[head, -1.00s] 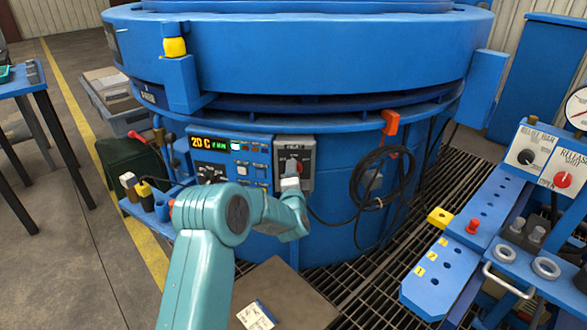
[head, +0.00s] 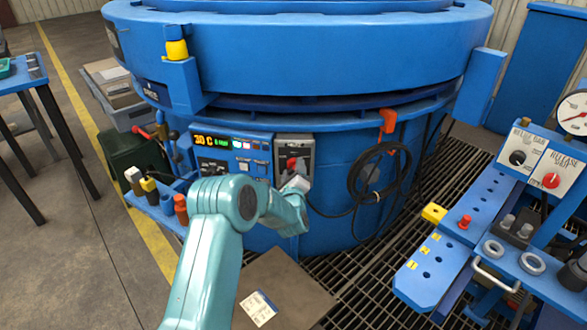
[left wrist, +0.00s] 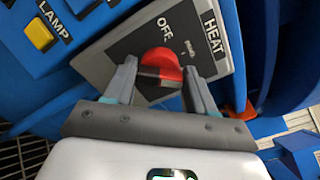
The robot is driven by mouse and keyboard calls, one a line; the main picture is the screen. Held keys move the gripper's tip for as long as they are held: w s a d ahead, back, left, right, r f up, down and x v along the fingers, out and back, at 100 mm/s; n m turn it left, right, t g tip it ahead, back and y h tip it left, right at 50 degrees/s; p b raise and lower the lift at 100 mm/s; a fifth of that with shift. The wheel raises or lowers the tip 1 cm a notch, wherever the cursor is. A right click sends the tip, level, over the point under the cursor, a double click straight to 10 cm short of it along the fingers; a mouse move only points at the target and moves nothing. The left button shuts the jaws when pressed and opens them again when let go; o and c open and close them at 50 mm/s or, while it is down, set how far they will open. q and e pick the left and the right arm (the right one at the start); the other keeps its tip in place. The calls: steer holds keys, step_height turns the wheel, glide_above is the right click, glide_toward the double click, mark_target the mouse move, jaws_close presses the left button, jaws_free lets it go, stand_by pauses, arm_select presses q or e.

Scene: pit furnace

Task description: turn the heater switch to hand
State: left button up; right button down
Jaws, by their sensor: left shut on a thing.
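The heater switch is a grey box (head: 281,144) on the front of the blue furnace, with a red knob (head: 292,163). In the left wrist view its dark face plate (left wrist: 198,27) reads HEAT and OFF, with a smaller label that is hard to read, and appears tilted. My left gripper (head: 297,180) is at the box, tilted. In the left wrist view its two fingers stand on either side of the red knob (left wrist: 161,63), shut on it. The knob's pointer direction cannot be told. My right gripper is not in view.
Left of the switch is a panel with a lit display (head: 210,142) and buttons. A coiled black cable (head: 357,180) hangs on a red hook (head: 388,120) to the right. A blue console (head: 430,270) with knobs stands at right. A small shelf (head: 160,213) holds tools at left.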

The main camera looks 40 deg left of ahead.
arm_select(q)
steer(key=shift+m+p, duration=0.3)
steer(key=shift+m, duration=0.6)
steer(key=o, duration=1)
steer(key=shift+o, duration=0.2)
steer(key=p+v, duration=0.2)
steer(key=v, duration=1.4)
steer(key=shift+d, duration=0.15)
